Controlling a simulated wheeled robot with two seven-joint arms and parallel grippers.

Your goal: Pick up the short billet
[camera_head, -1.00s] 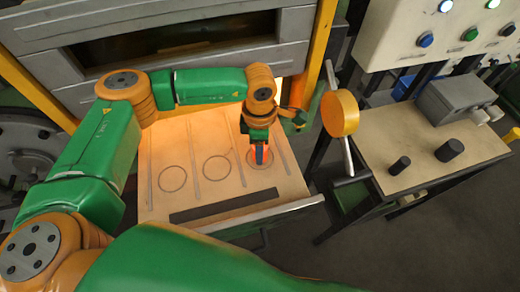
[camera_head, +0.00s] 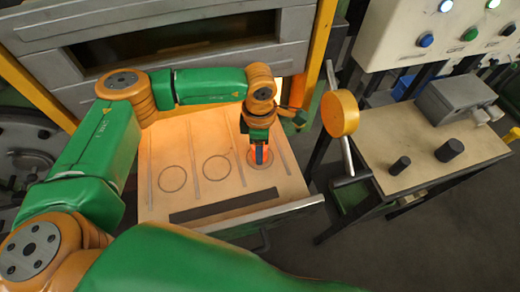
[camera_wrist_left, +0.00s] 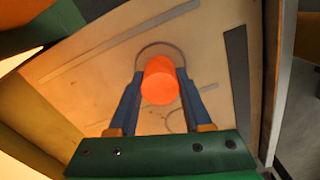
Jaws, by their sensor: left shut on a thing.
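A glowing orange billet (camera_wrist_left: 160,82), a short cylinder, stands at the right-hand ring mark on the wooden tray (camera_head: 215,190). In the head view only a little of its glow shows at my fingers. My left gripper (camera_head: 261,155) points down over that ring, with its blue fingers on either side of the billet. In the left wrist view the gripper (camera_wrist_left: 158,90) is shut on it, one finger on each side. I cannot tell whether the billet is touching the tray. My right gripper is not in view.
The furnace opening (camera_head: 170,45) is behind the tray. Two empty ring marks lie left of the billet. A bench (camera_head: 425,120) at the right bears two dark cylinders (camera_head: 449,150) and a grey box (camera_head: 455,100). A yellow disc (camera_head: 340,113) stands between tray and bench.

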